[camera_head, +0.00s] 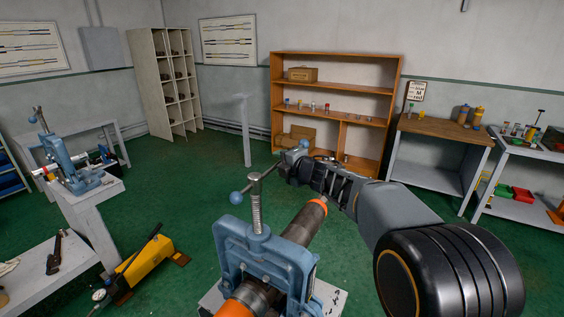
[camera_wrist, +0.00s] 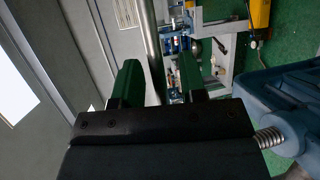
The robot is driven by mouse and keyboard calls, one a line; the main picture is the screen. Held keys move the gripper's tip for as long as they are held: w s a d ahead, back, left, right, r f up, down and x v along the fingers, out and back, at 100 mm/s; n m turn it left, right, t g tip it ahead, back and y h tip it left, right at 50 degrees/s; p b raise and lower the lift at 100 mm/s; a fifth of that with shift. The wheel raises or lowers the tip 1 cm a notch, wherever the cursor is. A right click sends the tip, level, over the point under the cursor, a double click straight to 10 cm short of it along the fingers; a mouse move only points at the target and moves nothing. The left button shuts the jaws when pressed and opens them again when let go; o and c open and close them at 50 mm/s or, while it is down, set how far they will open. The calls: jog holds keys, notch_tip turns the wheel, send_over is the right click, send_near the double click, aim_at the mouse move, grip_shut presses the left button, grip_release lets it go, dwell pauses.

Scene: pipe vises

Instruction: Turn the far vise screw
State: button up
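A blue pipe vise (camera_head: 262,252) stands close in front, clamped over a pipe with an orange band (camera_head: 304,222). Its upright screw (camera_head: 257,208) carries a slanting handle bar (camera_head: 264,173) with a blue ball (camera_head: 236,197) at the lower left end. A second blue vise (camera_head: 72,172) stands farther away at the left. My gripper (camera_head: 293,163) is at the upper right end of the near vise's bar. In the wrist view, my green fingers (camera_wrist: 157,82) stand apart with the grey bar (camera_wrist: 151,40) between them, nearer the left finger. Contact cannot be told.
A yellow hand pump (camera_head: 146,262) lies on the green floor between the vises. A grey bench (camera_head: 40,275) is at the lower left. A wooden shelf (camera_head: 335,58), a grey post (camera_head: 246,135) and a wooden-topped table (camera_head: 440,128) stand behind. Open floor lies beyond the near vise.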

jog(key=shift+c, duration=0.4)
grip_shut()
